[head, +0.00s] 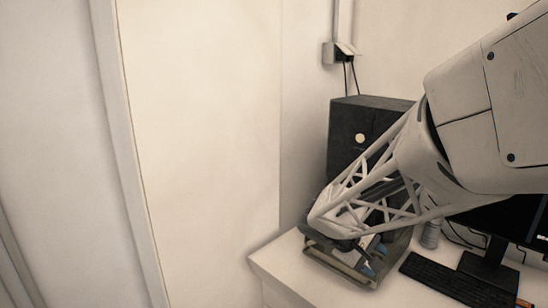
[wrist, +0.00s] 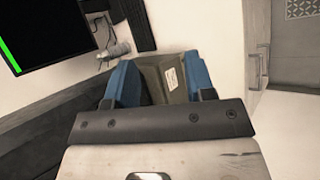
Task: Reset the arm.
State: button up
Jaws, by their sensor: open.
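My gripper (wrist: 160,76) shows in the wrist view with its two blue fingers spread wide apart. An olive-grey object with a white label (wrist: 170,78) lies in view between the fingers. I cannot tell whether the fingers touch it. In the head view my arm reaches down from the upper right, and its white lattice section hides most of the gripper (head: 374,262). A bit of blue shows there, low over a flat grey-olive device (head: 340,262) on the white table.
A black box (head: 345,128) stands at the back of the white table (head: 285,262). A black keyboard (head: 455,281) and a monitor (head: 510,222) are on the right. The monitor (wrist: 45,30) also shows in the wrist view. A pale wall is on the left.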

jog(key=s+a+r+m+y, duration=0.1)
jog(key=s+r+m+y, duration=0.1)
jog(key=s, duration=0.5)
jog(key=s+a+r+m+t+y, duration=0.1)
jog(key=s+a+r+m+y, duration=0.1)
jog(key=s+y, duration=0.2)
jog(key=s+a+r+m+t+y, duration=0.1)
jog(key=s+a+r+y, duration=0.1)
jog(key=s, duration=0.8)
jog(key=shift+s+m+y, duration=0.35)
jog(key=shift+m+y, duration=0.05)
jog(key=shift+y, duration=0.2)
